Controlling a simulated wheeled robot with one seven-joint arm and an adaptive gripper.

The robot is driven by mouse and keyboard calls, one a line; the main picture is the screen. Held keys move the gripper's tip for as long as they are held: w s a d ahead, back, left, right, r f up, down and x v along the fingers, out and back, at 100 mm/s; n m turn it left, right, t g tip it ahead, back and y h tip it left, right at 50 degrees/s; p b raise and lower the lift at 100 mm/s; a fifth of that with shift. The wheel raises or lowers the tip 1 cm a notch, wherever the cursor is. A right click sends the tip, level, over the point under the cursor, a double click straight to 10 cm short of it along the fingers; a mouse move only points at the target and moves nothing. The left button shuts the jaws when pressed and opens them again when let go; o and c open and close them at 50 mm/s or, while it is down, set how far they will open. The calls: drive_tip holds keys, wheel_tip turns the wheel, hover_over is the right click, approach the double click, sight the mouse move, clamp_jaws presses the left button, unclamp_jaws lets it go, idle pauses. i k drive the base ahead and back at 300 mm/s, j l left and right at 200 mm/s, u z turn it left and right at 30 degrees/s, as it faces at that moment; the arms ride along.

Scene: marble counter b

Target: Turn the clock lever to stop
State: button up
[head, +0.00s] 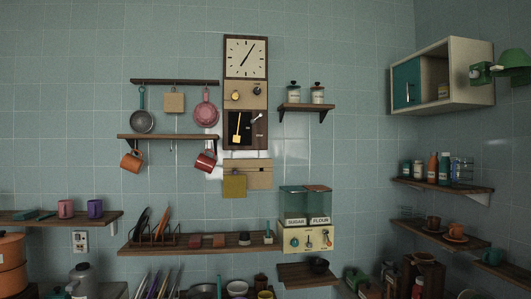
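A tall wall clock (246,58) with a white face and brown wooden frame hangs at the upper middle of the head view. Below its face is a tan panel with a yellow dial and a dark knob. A dark lower window holds a yellow pendulum (237,127). The small pale clock lever (257,118) sits on the brown strip right of this window, slanting up to the right. Small lettering, apparently a stop label (259,135), lies below the lever. My gripper is not in view, and nothing is seen touching the lever.
A small shelf (306,107) with two jars is right of the clock. A rack shelf (168,137) with hanging pans and mugs is left. Below are a tan wall box (248,179), a sugar and flour dispenser (305,206) and a long shelf (196,249). The space before the clock looks clear.

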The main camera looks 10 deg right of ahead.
sight(253, 121)
drive_tip(key=i+z, duration=0.15)
drive_tip(key=i, duration=0.15)
drive_tip(key=i+j, duration=0.1)
drive_tip(key=i, duration=1.15)
